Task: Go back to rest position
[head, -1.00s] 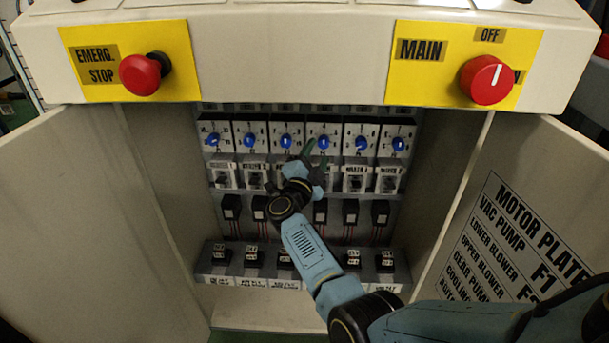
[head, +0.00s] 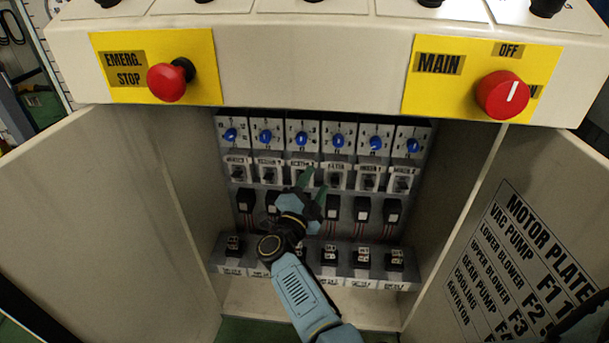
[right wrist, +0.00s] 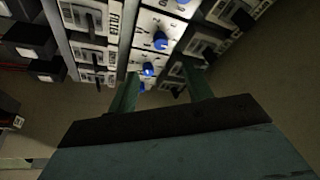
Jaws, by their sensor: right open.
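My right gripper (head: 312,185) is open and empty inside the open cabinet, in front of the row of labelled black switches. In the head view its arm rises from the bottom, and its green fingers point up toward the panel. A row of blue knobs (head: 337,140) sits above the fingertips. In the right wrist view the two green fingers (right wrist: 160,92) stand apart with nothing between them. A blue knob (right wrist: 148,69) shows beyond them; I cannot tell whether the fingers touch the panel. My left gripper is not in view.
Cabinet doors stand open at left (head: 95,215) and right (head: 520,235). Above hang the red emergency stop button (head: 166,83) and the red main switch (head: 503,95). Rows of black components (head: 333,207) and a lower shelf (head: 310,276) lie close around my arm.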

